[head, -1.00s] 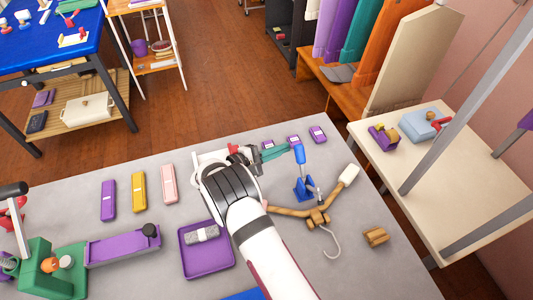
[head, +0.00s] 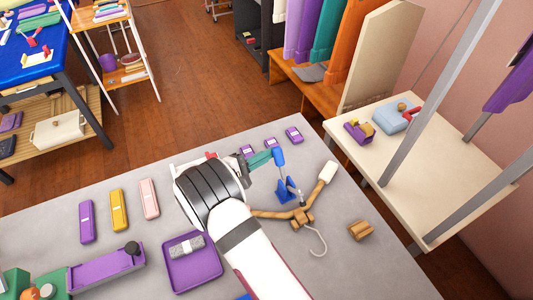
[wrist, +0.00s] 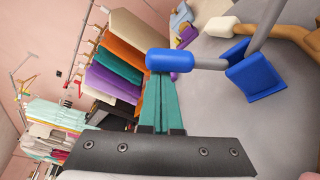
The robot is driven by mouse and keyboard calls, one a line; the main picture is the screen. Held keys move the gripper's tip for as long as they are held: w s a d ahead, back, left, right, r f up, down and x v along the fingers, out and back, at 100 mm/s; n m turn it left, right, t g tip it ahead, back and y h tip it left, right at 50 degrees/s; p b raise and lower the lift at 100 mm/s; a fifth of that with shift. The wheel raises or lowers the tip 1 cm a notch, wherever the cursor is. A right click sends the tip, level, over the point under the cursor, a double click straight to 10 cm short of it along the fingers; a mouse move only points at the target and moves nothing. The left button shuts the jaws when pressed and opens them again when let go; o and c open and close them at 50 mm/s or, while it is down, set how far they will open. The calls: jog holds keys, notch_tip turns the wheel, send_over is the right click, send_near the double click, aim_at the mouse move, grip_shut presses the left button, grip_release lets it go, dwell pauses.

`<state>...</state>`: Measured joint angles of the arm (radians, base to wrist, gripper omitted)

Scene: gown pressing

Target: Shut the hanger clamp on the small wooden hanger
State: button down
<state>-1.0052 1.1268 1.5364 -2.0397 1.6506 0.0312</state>
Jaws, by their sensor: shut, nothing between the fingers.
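The hanger clamp (head: 286,189) is blue with a grey lever. Its blue handle (head: 278,157) stands up above the grey table. The small wooden hanger (head: 266,214) lies at the clamp, with a pale end (head: 328,172) and a metal hook. My gripper (head: 269,156) has its green fingers shut and empty, with the tips right at the handle's left side. In the wrist view the closed fingertips (wrist: 163,78) are just below the blue handle end (wrist: 170,60); I cannot tell if they touch. The blue clamp base (wrist: 253,77) and the hanger (wrist: 285,35) show to the right.
A purple tray (head: 208,278) with a grey item is left of my arm. A wooden block (head: 361,230) lies right of the hanger. Grey posts (head: 440,95) rise by the cream side table (head: 400,150).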

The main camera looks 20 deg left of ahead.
jog(key=shift+s+d+r+m+t, duration=0.5)
jog(key=shift+s+d+r+m, duration=0.15)
jog(key=shift+m, duration=0.55)
jog(key=shift+s+d+r+m+t, duration=0.4)
jog(key=shift+s+d+r+m, duration=0.15)
jog(key=shift+s+d+m, duration=0.45)
jog(key=shift+w+a, duration=0.1)
jog(key=shift+w+a, duration=1.15)
jog(key=v, duration=1)
jog(key=shift+w+a+f, duration=0.15)
jog(key=shift+w+a, duration=0.05)
jog(key=shift+a, duration=0.05)
